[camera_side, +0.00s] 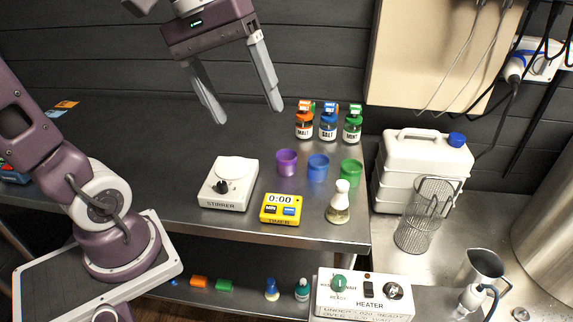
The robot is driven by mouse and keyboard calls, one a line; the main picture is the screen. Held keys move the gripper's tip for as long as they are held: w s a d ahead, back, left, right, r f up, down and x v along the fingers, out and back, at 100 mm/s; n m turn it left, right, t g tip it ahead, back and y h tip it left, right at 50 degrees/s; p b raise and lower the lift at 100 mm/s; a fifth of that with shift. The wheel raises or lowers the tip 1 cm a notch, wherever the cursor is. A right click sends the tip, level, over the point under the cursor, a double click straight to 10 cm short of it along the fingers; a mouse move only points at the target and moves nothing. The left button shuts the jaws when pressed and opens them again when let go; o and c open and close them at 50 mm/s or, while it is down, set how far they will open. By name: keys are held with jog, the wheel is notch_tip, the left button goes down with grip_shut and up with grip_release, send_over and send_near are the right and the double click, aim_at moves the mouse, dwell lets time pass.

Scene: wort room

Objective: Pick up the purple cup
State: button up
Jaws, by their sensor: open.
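The purple cup (287,163) stands upright on the dark metal table (150,140), left of a blue cup (318,168) and a green cup (350,173). Nothing hides it. My gripper (248,115) is above the table, up and to the left of the purple cup in the picture. Its two fingers are spread wide, with nothing between them, and apart from the cup.
Labelled jars (328,123) stand behind the cups. In front are a white stirrer (229,184), a yellow timer (283,208) and a flask (339,203). A white canister (424,170) and wire basket (425,215) stand right. The table's left part is mostly clear.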

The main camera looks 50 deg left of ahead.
jog(key=w+a+n+h, duration=0.55)
jog(key=w+n, duration=0.25)
jog(key=w, duration=0.3)
jog(key=w+a+f+n+t+h, duration=0.1)
jog(key=w+a+n+t+h, duration=0.2)
jog(key=a, duration=0.4)
jog(key=w+a+f+n+t, duration=0.1)
jog(key=w+a+n+t, duration=0.1)
jog(key=w+a+n, duration=0.35)
send_near(295, 160)
jog(key=shift+w+d+f+g, duration=0.3)
jog(key=shift+w+d+f, duration=0.7)
jog(key=shift+d, duration=0.1)
jog(key=x, duration=0.7)
jog(key=shift+w+a, duration=0.1)
jog(key=shift+w, duration=0.1)
jog(key=c, duration=1.5)
jog(key=shift+r, duration=0.1)
